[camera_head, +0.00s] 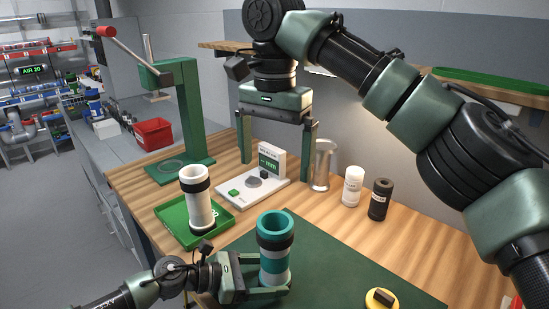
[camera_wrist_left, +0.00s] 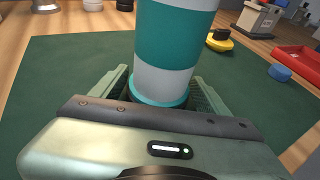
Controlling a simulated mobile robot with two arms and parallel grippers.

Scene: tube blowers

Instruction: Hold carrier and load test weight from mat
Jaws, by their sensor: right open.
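The carrier (camera_head: 275,250), a teal and white tube with a black band near its open top, stands upright at the green mat (camera_head: 330,262). My left gripper (camera_head: 275,277) is low around it, one finger on each side. In the left wrist view, the carrier (camera_wrist_left: 175,45) rises between the two fingers (camera_wrist_left: 160,90), which look closed on its lower part. A yellow disc with a black top (camera_head: 380,298), probably the test weight, lies on the mat to the right; it also shows in the left wrist view (camera_wrist_left: 219,42). My right gripper (camera_head: 277,162) is open and empty, pointing down near the white gauge.
The white gauge (camera_head: 240,192) stands behind the carrier. A white tube (camera_head: 197,205) stands in a green tray (camera_head: 228,208) to the left.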

